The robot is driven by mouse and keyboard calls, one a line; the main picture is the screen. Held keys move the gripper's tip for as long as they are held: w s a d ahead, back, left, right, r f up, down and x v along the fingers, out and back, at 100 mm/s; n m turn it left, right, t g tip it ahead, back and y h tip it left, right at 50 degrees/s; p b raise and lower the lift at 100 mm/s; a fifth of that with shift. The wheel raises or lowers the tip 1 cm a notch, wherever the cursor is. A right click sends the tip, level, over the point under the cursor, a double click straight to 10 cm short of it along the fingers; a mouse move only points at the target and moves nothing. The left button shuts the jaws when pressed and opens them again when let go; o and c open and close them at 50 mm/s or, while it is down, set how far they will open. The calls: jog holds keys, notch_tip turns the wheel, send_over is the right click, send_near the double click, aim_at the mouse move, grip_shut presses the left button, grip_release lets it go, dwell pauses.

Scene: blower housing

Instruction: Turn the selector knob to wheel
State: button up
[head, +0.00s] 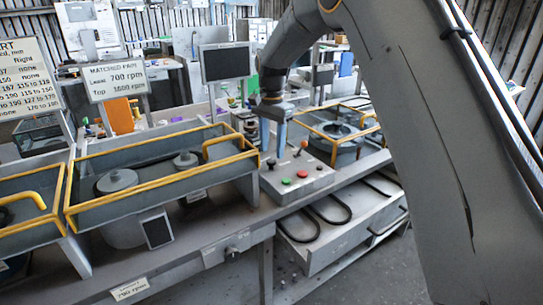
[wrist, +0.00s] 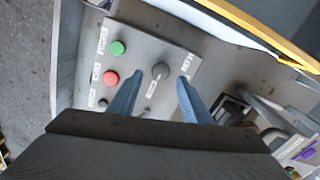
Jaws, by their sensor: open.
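The selector knob (wrist: 160,70) is a round dark grey knob on a grey control panel (wrist: 140,42), with a pale pointer mark toward its lower edge in the wrist view. Small white labels sit near it, too blurred to read surely. My gripper (wrist: 160,80) is open, its two blue fingers on either side of the knob in the picture, with a gap to each side. In the head view my gripper (head: 272,152) points down over the left part of the control panel (head: 298,183). I cannot tell whether the fingertips reach knob height.
A green button (wrist: 118,47) and a red button (wrist: 111,77) are beside the knob. An orange-tipped lever (head: 303,146) stands at the panel's back. Yellow-railed grey housings (head: 160,170) flank the panel. A dark monitor (head: 226,63) stands behind.

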aim_at(272, 160)
jog(key=shift+r+b, duration=0.4)
jog(key=shift+r, duration=1.85)
jog(key=s+d+f+n, duration=0.2)
jog(key=s+d, duration=0.4)
jog(key=s, duration=0.5)
jog(key=s+d+f+n, duration=0.3)
jog(key=s+d+f, duration=0.2)
jog(key=s, duration=0.6)
jog(key=s+d+f+n+t, duration=0.1)
jog(key=s+d+f+n, duration=0.2)
jog(key=s+d, duration=0.6)
jog(key=s+f, duration=0.1)
jog(key=s, duration=0.1)
jog(key=shift+s, duration=0.3)
jog(key=shift+d, duration=0.1)
